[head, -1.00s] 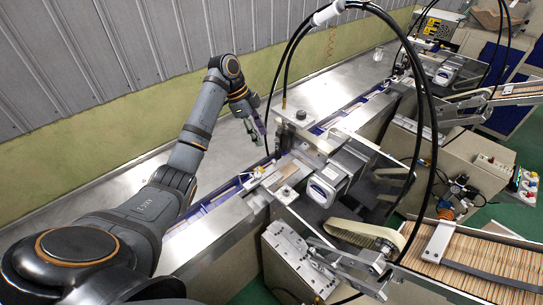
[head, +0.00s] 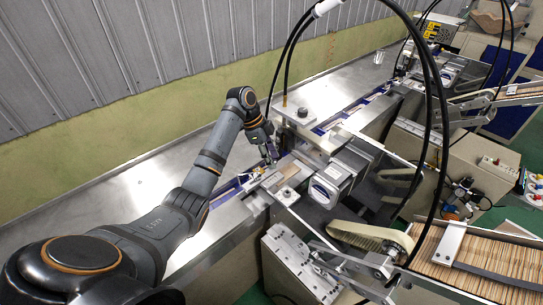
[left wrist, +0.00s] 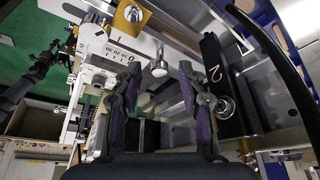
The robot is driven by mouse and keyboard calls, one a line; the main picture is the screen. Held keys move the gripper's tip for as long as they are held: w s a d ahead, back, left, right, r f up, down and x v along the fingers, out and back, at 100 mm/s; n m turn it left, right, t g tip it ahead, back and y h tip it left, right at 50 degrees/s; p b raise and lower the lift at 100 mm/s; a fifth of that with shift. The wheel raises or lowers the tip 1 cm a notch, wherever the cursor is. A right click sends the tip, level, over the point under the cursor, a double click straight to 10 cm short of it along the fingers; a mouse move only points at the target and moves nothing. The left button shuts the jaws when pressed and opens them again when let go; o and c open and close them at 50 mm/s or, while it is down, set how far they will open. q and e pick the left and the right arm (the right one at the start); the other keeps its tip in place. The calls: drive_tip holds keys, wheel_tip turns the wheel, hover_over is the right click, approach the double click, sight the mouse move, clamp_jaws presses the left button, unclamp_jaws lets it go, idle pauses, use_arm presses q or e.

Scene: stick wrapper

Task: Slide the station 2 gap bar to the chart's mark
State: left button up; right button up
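My left gripper (head: 269,156) is low over the rail at the near station, beside its flat metal plates. In the left wrist view my left gripper (left wrist: 160,70) is open, its two dark fingers apart. A small silver knob (left wrist: 159,68) shows in the gap between the fingertips; I cannot tell if they touch it. A white scale plate (left wrist: 118,50) with printed numbers lies left of the knob. A black plate marked 2 (left wrist: 211,72) is to the right, partly behind the right finger. I cannot tell the gap bar from the fittings here. No chart is readable. My right gripper is not in view.
Black cables (head: 436,110) arch over the station. A feeder belt (head: 365,234) and a tray of wooden sticks (head: 480,262) are at the lower right. The steel tabletop (head: 110,205) behind the rail is clear.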

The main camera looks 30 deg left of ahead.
use_arm(q)
clamp_jaws()
drive_tip(key=shift+r, duration=0.1)
drive_tip(key=shift+w+r+p, duration=0.1)
drive_tip(key=shift+r+p, duration=0.05)
drive_tip(key=shift+p, duration=0.25)
drive_tip(key=shift+w+d, duration=0.1)
drive_tip(key=shift+f, duration=0.2)
drive_tip(key=shift+o, duration=0.9)
unclamp_jaws()
